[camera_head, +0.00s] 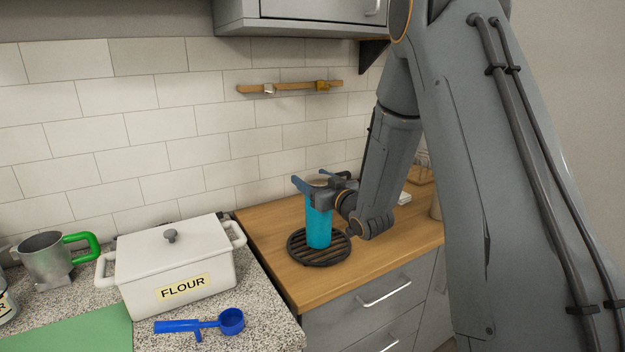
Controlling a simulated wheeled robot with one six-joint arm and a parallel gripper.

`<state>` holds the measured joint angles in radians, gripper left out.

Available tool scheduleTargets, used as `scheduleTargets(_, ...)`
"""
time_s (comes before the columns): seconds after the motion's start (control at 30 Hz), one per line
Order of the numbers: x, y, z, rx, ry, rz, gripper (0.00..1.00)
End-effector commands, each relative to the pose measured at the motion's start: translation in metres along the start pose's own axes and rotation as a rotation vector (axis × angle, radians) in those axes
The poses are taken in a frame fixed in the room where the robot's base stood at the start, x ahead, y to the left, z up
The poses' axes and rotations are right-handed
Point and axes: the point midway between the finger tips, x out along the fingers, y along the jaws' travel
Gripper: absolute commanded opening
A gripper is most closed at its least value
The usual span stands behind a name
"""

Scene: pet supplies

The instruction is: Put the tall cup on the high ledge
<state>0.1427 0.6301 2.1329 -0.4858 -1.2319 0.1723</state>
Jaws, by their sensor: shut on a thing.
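The tall cup (319,229) is a turquoise cylinder and stands upright at the round black slatted trivet on the wooden counter. My gripper (313,181) comes from the right and is shut on the upper part of the cup, with its fingers around the top. The cup's base appears at the trivet; I cannot tell whether it touches. A narrow wooden ledge (300,87) runs along the tiled wall above, with two small pieces on it. I cannot tell if this is the high ledge.
The trivet (296,249) lies on the wooden counter (268,234). At left on the speckled counter are a white FLOUR box (178,265), a blue scoop (205,324), a green-handled metal mug (45,258) and a green board (80,332). A grey cabinet (300,24) hangs above. My arm hides the right side.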

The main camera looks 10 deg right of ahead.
Motion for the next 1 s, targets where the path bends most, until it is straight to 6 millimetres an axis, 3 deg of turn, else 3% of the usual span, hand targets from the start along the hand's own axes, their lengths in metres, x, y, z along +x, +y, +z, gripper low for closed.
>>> scheduleTargets(0.07, 0.000, 0.000, 0.002, 0.000, 0.001, 0.000, 0.12)
scheduleTargets(0.1, 0.000, 0.000, 0.003, 0.000, 0.000, 0.000, 0.65)
scheduleTargets(0.2, 0.000, 0.000, 0.003, 0.000, 0.000, 0.000, 0.82)
scheduleTargets(0.6, -0.001, 0.000, -0.002, 0.000, 0.000, 0.000, 0.82)
scheduleTargets(0.77, -0.025, 0.001, 0.001, 0.000, -0.001, 0.002, 0.82)
scheduleTargets(1.0, -0.075, 0.002, 0.001, 0.000, -0.001, 0.003, 0.82)
